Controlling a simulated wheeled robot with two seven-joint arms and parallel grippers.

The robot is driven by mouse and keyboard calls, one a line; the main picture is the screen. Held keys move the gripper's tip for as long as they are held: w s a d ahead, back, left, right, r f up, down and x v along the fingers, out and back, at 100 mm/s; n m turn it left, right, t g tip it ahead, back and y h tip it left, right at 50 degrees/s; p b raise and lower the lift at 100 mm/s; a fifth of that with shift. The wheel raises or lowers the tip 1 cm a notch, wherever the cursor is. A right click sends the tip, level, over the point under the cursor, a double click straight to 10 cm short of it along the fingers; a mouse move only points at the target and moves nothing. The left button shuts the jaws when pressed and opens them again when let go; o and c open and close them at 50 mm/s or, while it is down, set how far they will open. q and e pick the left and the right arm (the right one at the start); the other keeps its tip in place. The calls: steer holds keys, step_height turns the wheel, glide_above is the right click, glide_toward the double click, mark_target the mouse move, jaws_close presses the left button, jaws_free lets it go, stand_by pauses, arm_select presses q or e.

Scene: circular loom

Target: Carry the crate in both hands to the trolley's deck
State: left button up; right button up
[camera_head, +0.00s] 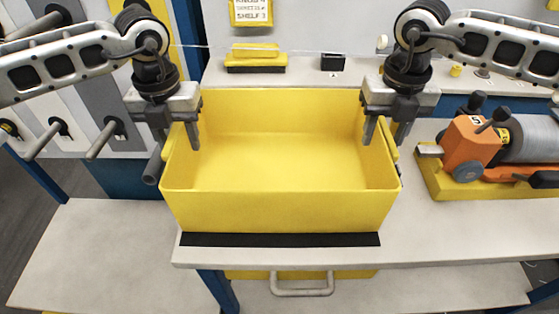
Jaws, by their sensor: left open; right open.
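The yellow crate (280,212) is open-topped and looks empty. It stands upright on a pale worktop (470,225), behind a black strip. My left gripper (179,146) is open and points down at the crate's left wall, one finger appearing inside the rim and one outside. My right gripper (384,142) is open and sits the same way over the right wall. Whether either gripper touches the crate is unclear. I cannot tell which surface is the trolley's deck.
An orange machine with a grey roller (530,138) stands on a yellow base to the right. A black strip (280,239) lies before the crate. A pale lower surface (90,255) is clear at left. Grey pegs (105,138) stick out at the left. A metal handle (302,291) shows below the worktop.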

arm_select(q)
steer(key=shift+f, duration=0.25)
arm_select(e)
steer(key=shift+f, duration=0.25)
arm_select(q)
jaws_close()
arm_select(e)
jaws_close()
arm_select(q)
steer(key=shift+r, duration=0.15)
arm_select(e)
steer(key=shift+r, duration=0.1)
